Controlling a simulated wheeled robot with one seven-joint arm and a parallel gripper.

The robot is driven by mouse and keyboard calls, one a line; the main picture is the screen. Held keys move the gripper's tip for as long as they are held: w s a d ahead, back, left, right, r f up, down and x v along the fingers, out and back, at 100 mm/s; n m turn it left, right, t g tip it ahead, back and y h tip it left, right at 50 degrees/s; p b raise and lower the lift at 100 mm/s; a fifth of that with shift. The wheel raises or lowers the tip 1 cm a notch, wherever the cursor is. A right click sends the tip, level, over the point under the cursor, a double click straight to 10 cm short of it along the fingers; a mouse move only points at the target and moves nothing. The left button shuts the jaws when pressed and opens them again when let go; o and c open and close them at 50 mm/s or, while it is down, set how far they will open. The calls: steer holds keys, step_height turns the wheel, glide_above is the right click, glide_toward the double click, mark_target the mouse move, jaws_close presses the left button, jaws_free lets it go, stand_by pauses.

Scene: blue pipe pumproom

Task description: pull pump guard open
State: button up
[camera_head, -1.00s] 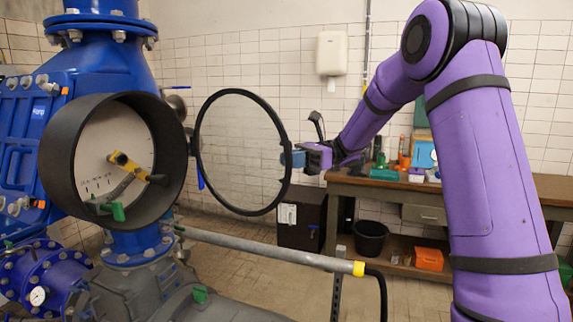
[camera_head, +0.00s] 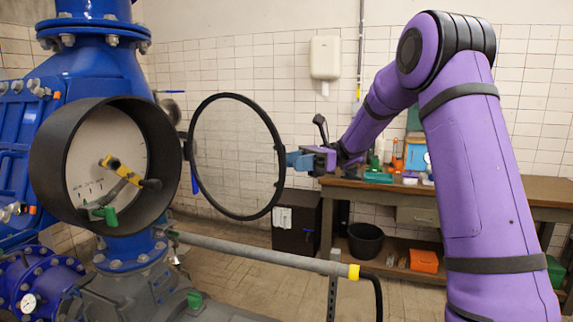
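The pump guard (camera_head: 281,157) is a round clear pane in a black ring, hinged on the right side of a black cylindrical housing (camera_head: 50,160) on the blue pump. It stands swung wide open, out to the right of the housing. Inside the housing show a pale dial face and a yellow lever (camera_head: 122,170). My gripper (camera_head: 292,160) is at the ring's right edge, at a small blue tab there. Its fingers are small and partly hidden, so I cannot tell whether they grip the tab or only touch it.
A grey horizontal pipe (camera_head: 250,253) with a yellow end runs below the guard. A wooden workbench (camera_head: 400,190) with small items stands behind my arm, with a black bucket (camera_head: 365,240) under it. A white dispenser (camera_head: 325,57) hangs on the tiled wall.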

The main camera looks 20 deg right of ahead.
steer(key=w+d, duration=0.1)
steer(key=d, duration=0.6)
steer(key=shift+d, duration=0.2)
steer(key=shift+w, duration=0.1)
steer(key=shift+c, duration=0.5)
